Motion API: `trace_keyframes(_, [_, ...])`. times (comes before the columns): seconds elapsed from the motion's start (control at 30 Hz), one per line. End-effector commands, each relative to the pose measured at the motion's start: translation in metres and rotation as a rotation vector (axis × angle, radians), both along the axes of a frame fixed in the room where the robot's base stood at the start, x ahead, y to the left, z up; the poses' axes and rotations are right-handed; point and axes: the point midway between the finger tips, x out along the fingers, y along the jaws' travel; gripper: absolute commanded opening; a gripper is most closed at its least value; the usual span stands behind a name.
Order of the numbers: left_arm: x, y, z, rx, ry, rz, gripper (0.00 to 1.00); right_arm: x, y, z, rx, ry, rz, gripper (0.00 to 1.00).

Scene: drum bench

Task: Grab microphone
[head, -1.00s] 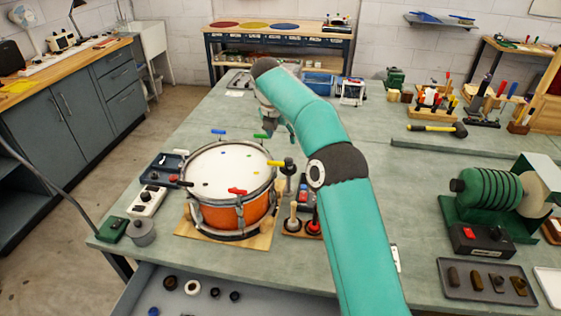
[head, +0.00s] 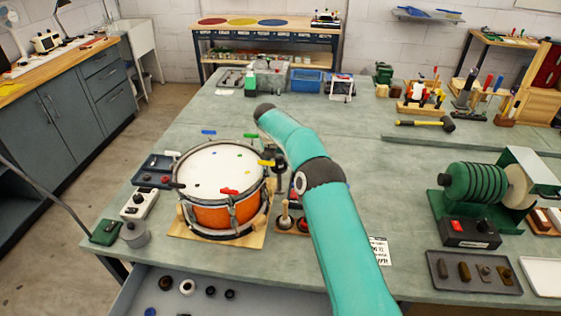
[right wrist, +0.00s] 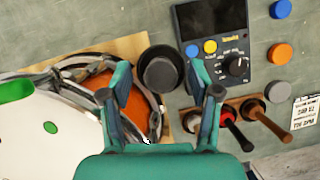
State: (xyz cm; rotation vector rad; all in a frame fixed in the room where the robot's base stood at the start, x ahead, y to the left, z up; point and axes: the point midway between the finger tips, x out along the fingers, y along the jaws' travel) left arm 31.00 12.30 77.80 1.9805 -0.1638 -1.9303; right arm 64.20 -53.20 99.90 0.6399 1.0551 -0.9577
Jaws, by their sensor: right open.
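A dark round-topped object (right wrist: 160,70), which looks like the microphone seen end-on, stands beside the drum in the right wrist view. In the head view a dark upright thing (head: 280,161) by the drum's right rim seems to be the same object. My right gripper (right wrist: 168,84) is open and above it, one finger on each side in the picture; I see no contact. In the head view my arm mostly hides this gripper. The orange drum (head: 226,213) with a white head sits on a wooden board. My left gripper is out of view.
A dark panel with a screen and knob (right wrist: 212,45) lies right of the dark object. A wooden rack of handled tools (right wrist: 225,115) is close to the right finger. Coloured discs (right wrist: 279,54) lie further right. A grey tray (head: 475,273) is at the bench's front right.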

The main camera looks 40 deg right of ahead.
Motion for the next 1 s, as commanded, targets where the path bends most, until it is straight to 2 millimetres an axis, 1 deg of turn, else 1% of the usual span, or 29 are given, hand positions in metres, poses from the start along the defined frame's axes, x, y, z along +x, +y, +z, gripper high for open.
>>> trace_keyframes(0.03, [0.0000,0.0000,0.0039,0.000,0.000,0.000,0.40,0.0008,-0.0020,-0.0046,0.000,0.001,0.000,0.62])
trace_keyframes(0.13, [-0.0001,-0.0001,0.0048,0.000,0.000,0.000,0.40,0.0020,-0.0043,-0.0102,0.000,-0.002,-0.001,0.62])
trace_keyframes(0.33, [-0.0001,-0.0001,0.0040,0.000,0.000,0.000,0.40,0.0021,-0.0043,-0.0117,0.000,-0.002,-0.001,0.62])
trace_keyframes(0.37, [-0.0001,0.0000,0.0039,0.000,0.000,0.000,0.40,0.0020,-0.0044,-0.0117,0.000,-0.002,-0.001,0.60])
trace_keyframes(0.7, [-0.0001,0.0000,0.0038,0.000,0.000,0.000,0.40,0.0016,-0.0044,-0.0119,0.000,0.000,-0.001,0.04])
trace_keyframes(0.73, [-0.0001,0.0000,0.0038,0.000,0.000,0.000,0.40,0.0016,-0.0044,-0.0120,0.000,0.000,-0.001,0.00])
trace_keyframes(1.0, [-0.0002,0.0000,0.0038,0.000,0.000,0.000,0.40,0.0009,-0.0050,-0.0117,0.001,0.001,-0.002,0.00])
